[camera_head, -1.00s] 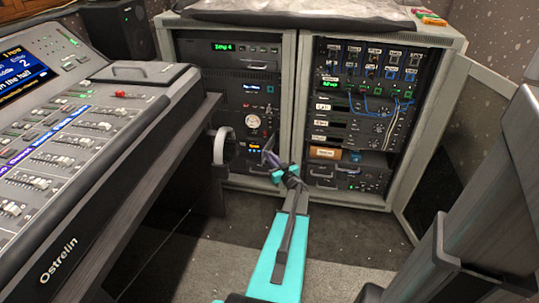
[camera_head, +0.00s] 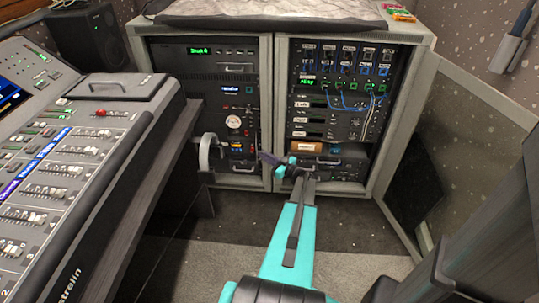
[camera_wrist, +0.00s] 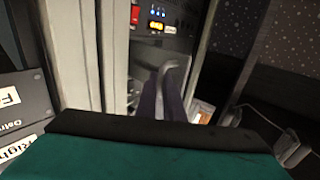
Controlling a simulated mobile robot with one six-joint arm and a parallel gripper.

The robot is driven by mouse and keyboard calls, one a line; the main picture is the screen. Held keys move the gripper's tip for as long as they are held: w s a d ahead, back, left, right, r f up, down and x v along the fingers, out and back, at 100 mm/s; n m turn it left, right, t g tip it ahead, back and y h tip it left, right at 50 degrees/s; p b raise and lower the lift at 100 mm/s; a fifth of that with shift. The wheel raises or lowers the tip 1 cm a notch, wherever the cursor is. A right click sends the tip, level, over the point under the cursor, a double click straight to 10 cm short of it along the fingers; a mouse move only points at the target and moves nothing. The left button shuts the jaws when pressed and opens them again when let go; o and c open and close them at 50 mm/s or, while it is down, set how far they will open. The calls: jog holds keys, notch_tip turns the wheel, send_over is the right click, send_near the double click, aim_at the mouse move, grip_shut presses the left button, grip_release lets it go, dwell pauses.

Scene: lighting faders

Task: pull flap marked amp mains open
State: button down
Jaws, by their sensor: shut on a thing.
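My gripper (camera_head: 270,159) has purple fingers and is in front of the equipment racks, near the lower right of the left rack (camera_head: 203,105). In the wrist view, its fingers (camera_wrist: 163,98) are shut on a curved grey metal handle (camera_wrist: 174,70). The handle stands in front of a dark panel (camera_wrist: 145,50) with a red switch, small blue lights and an amber display. No "amp mains" lettering is readable, and I cannot tell how far the flap is open. My gripper hides part of the handle and what lies behind it.
The right rack (camera_head: 283,120) has patch cables and an open door (camera_head: 420,150) at its right. Carpet (camera_head: 215,240) is clear between desk and racks.

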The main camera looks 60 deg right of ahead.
jog(key=shift+w+r, duration=0.25)
jog(key=shift+w, duration=0.25)
jog(key=c, duration=1.9)
grip_release()
jog(key=shift+f+y, duration=0.1)
jog(key=shift+y, duration=0.3)
jog(key=shift+a, duration=0.2)
jog(key=shift+a+f, duration=0.1)
jog(key=shift+a, duration=0.05)
jog(key=shift+s, duration=0.1)
jog(key=s, duration=1.4)
jog(key=shift+a+p, duration=0.4)
jog(key=shift+a, duration=0.05)
